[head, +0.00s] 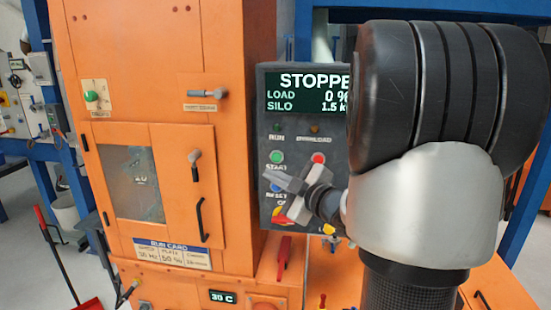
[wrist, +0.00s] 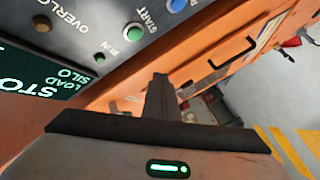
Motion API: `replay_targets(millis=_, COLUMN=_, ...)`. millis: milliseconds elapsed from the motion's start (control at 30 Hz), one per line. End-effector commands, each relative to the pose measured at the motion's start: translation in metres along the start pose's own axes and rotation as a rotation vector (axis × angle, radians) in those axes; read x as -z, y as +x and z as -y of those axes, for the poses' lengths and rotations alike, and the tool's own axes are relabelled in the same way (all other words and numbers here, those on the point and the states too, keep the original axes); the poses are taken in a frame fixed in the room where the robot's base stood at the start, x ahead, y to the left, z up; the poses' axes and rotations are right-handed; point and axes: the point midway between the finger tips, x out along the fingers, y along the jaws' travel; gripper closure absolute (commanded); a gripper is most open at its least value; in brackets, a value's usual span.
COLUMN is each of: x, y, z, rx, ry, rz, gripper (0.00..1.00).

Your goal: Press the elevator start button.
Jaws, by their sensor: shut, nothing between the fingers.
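In the wrist view the start button (wrist: 134,32) shows above and left of my shut fingers (wrist: 160,80). I see no clear contact with it. The panel display (head: 310,92) reads "STOPPE…", load 0 and silo 1.5; my arm hides its right end.
A blue button (wrist: 177,5) is beside the start button. The dark green run lamp (wrist: 100,57) and the overload lamp (wrist: 41,23) are above it on the panel. The orange elevator housing (head: 160,70) stands left.

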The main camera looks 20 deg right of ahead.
Motion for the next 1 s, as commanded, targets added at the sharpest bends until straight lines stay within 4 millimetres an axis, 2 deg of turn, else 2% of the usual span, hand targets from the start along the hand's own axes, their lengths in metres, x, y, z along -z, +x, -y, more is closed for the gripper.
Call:
replay_targets(millis=233, x=-0.018, y=0.025, z=-0.020, rx=0.000, ry=0.001, rz=0.001, gripper=1.00)
replay_targets(millis=500, x=-0.034, y=0.046, z=-0.033, rx=0.000, ry=0.000, rz=0.000, gripper=1.00)
replay_targets(millis=1000, x=-0.038, y=0.052, z=-0.038, rx=0.000, ry=0.001, rz=0.000, gripper=1.00)
